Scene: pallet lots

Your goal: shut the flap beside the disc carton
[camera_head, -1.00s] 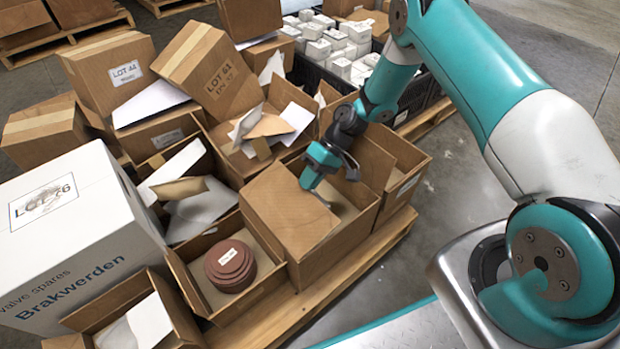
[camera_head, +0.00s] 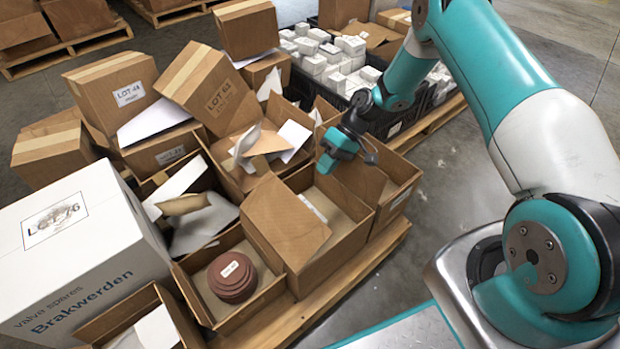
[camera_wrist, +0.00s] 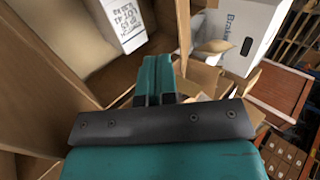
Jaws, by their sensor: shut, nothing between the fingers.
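The disc carton (camera_head: 207,308) is an open brown box holding a stack of maroon discs (camera_head: 232,275) with a white label. Directly right of it stands another open carton (camera_head: 345,243). Its brown flap (camera_head: 287,222), on the side next to the disc carton, is raised and tilted, and the carton's inside shows to the right of it. A white label (camera_head: 313,207) shows inside. My gripper (camera_head: 330,163) is shut and empty, above the far side of this open carton and apart from the flap. In the wrist view my shut fingers (camera_wrist: 154,68) point past cardboard walls.
A white Brakwerden carton (camera_head: 75,255) stands at the left, also in the wrist view (camera_wrist: 238,32). Piled lot cartons (camera_head: 215,92) rise behind. A black crate of white boxes (camera_head: 340,65) is at the back.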

